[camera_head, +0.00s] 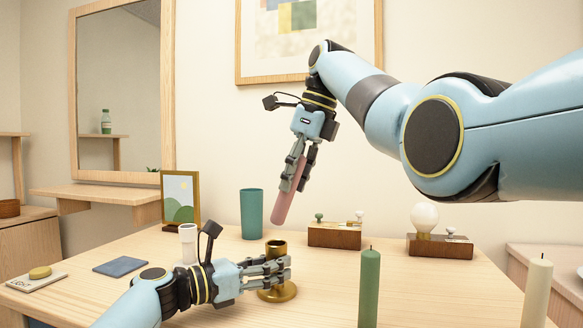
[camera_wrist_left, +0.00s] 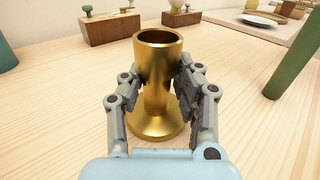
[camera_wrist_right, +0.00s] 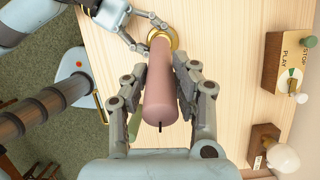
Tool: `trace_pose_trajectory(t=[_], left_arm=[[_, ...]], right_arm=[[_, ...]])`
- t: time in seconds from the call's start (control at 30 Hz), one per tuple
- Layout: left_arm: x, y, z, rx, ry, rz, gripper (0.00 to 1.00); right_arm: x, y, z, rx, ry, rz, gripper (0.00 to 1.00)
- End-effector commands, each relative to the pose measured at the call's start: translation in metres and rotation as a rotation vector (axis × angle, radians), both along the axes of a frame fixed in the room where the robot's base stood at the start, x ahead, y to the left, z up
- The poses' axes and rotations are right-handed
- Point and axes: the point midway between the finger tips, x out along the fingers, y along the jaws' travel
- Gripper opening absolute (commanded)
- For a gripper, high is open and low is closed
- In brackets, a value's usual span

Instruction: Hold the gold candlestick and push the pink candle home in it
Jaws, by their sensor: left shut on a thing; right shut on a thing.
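The gold candlestick (camera_head: 277,291) stands upright on the table, its open cup facing up. My left gripper (camera_head: 288,268) is shut on its stem; the left wrist view shows the candlestick (camera_wrist_left: 157,85) between both fingers (camera_wrist_left: 160,88). My right gripper (camera_head: 298,170) is shut on the pink candle (camera_head: 283,208) and holds it tilted above the candlestick, its lower end to the left. The candle's lower end is apart from the cup in the head view. In the right wrist view the candle (camera_wrist_right: 161,85) has its wick toward the camera and overlaps the candlestick (camera_wrist_right: 172,38) behind it.
A green candle (camera_head: 369,288) and a cream candle (camera_head: 537,293) stand at the front right. A teal cup (camera_head: 251,214), a white cylinder (camera_head: 188,243), a picture frame (camera_head: 181,198) and wooden boxes (camera_head: 335,236) (camera_head: 440,246) stand farther back. A blue cloth (camera_head: 120,267) lies at left.

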Motion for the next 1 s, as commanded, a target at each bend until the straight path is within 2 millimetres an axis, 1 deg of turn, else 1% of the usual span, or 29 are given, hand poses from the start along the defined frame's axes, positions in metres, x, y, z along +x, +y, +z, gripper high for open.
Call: trace_pose_trajectory(t=[0.03,0.13,0.3,0.4,0.53,0.8,0.83,1.0], left_arm=[[0.000,0.000,0.000,0.000,0.001,0.000,0.00],[0.000,0.000,0.000,0.000,0.001,0.000,0.00],[0.000,0.000,0.000,0.000,0.001,0.000,0.00],[0.000,0.000,-0.001,0.000,0.001,0.000,0.00],[0.000,0.000,-0.001,0.000,0.001,0.000,0.00],[0.000,0.000,-0.001,0.000,0.001,0.000,0.00],[0.000,0.000,-0.001,0.000,0.001,0.000,0.00],[0.000,0.000,-0.001,0.000,0.001,0.000,0.00]], right_arm=[[0.000,0.001,-0.007,0.001,0.002,-0.009,0.00],[0.000,0.001,-0.020,0.000,0.002,-0.027,0.00],[0.000,0.002,-0.035,0.000,0.001,-0.053,0.00],[0.000,0.002,-0.041,0.000,0.001,-0.061,0.00],[0.000,0.002,-0.045,0.000,0.000,-0.068,0.00],[0.000,0.002,-0.045,0.000,0.000,-0.069,0.00],[0.000,0.002,-0.045,-0.001,0.000,-0.069,0.30],[0.000,0.002,-0.045,0.000,0.001,-0.069,0.52]])
